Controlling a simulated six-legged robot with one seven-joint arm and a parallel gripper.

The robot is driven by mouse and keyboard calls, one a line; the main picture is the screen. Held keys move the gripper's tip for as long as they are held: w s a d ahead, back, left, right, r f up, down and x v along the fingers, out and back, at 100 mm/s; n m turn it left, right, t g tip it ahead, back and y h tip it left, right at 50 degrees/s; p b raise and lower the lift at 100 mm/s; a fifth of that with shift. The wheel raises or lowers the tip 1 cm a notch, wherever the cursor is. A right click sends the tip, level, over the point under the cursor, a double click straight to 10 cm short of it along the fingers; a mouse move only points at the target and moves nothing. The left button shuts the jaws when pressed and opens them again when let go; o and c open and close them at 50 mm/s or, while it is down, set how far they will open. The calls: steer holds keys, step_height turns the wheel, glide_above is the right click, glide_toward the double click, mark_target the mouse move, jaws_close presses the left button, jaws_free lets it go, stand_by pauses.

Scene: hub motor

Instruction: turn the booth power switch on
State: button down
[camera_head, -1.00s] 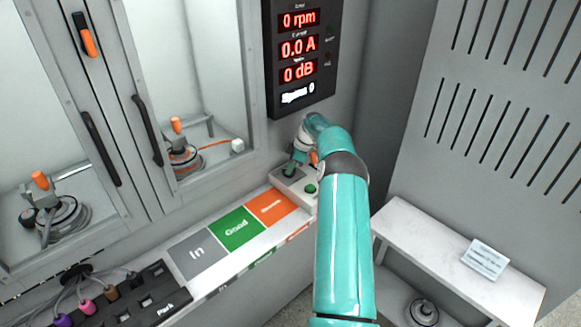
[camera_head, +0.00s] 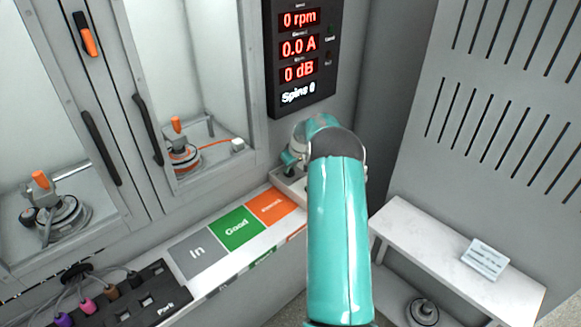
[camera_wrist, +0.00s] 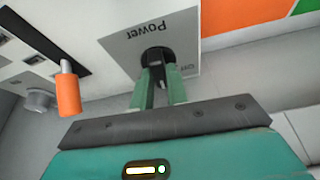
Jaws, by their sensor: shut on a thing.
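In the wrist view the power switch (camera_wrist: 157,56) is a dark round rotary knob on a grey plate marked "Power" (camera_wrist: 128,46), which appears upside down. My gripper (camera_wrist: 160,76) has its two green fingers shut on the knob, one on each side. A small label, seemingly "OFF", is beside the right finger; any other position mark is hidden. In the head view my gripper (camera_head: 290,162) is at the small control box (camera_head: 284,186) at the shelf's end, and my arm hides most of the box and the knob.
An orange-tipped lever (camera_wrist: 68,90) stands left of my fingers in the wrist view. The display (camera_head: 299,52) reads 0 rpm, 0.0 A, 0 dB. Left are the glass booth doors (camera_head: 185,70) and the In, Good and orange pads (camera_head: 236,228). A white bench (camera_head: 440,250) is at right.

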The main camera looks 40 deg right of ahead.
steer(key=m+h, duration=0.1)
steer(key=m, duration=0.3)
steer(key=shift+w+a+m+h, duration=0.1)
steer(key=shift+a+m+h, duration=0.1)
steer(key=shift+m+h, duration=0.15)
steer(key=shift+m+g+h, duration=0.55)
steer(key=shift+m+g, duration=0.05)
steer(key=shift+m, duration=1.05)
steer(key=c, duration=1.4)
jaws_free()
steer(key=v, duration=1.4)
steer(key=shift+w, duration=0.1)
